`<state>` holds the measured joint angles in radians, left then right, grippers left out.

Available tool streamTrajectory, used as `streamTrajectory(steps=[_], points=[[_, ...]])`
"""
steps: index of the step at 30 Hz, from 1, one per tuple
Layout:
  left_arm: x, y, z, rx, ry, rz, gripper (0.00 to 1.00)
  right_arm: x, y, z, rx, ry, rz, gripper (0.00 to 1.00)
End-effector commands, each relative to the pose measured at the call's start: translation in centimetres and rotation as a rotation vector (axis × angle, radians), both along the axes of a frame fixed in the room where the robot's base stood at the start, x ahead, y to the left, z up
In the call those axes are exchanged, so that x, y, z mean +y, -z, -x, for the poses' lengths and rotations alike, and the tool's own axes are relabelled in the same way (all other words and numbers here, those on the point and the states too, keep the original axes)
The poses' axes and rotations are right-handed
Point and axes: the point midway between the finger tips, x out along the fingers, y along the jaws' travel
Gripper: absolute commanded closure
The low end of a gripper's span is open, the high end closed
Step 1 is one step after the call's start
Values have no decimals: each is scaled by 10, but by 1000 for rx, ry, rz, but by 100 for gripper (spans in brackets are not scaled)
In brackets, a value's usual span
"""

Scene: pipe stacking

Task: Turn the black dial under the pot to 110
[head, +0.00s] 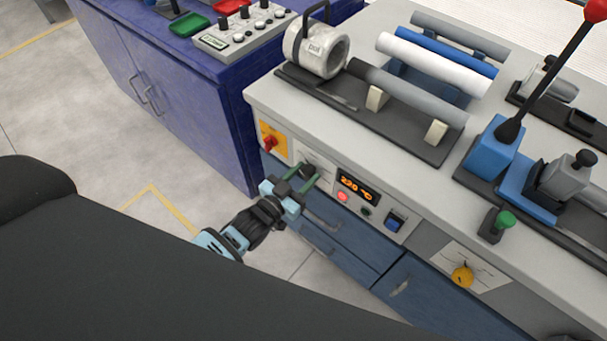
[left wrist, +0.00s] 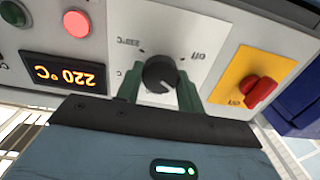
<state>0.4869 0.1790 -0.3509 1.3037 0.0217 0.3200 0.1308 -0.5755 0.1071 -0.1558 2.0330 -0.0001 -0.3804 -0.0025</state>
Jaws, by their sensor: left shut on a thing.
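The black dial (left wrist: 160,73) sits on a white plate with "Off" and "220°C" marks on the machine's front panel. In the head view the dial (head: 307,170) is below the white pot (head: 310,52), between the red switch and the display. My left gripper (head: 302,180) reaches the panel from the left, its green fingers shut on the dial, one on each side. The fingers also show in the left wrist view (left wrist: 160,88). The orange display (head: 357,187) reads 220 °C; it appears upside down in the left wrist view (left wrist: 65,72). My right gripper is not in view.
A red switch on a yellow plate (head: 270,141) is close left of the dial. A lit red button (head: 342,197) and a blue switch (head: 394,221) are to the right. Drawers (head: 345,250) lie below the panel. A purple cabinet (head: 180,95) stands at left.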

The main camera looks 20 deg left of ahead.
Motion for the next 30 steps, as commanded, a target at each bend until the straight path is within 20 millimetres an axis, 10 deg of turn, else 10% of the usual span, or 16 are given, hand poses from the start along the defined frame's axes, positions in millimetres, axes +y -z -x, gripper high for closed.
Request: streamTrajectory(steps=[15,16,20,30], points=[[0,1,0,8,1,18,85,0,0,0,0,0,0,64],[0,1,0,9,1,18,61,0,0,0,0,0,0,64],[0,1,0,8,1,18,44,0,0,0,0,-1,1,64],[1,0,2,8,1,18,41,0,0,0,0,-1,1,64]])
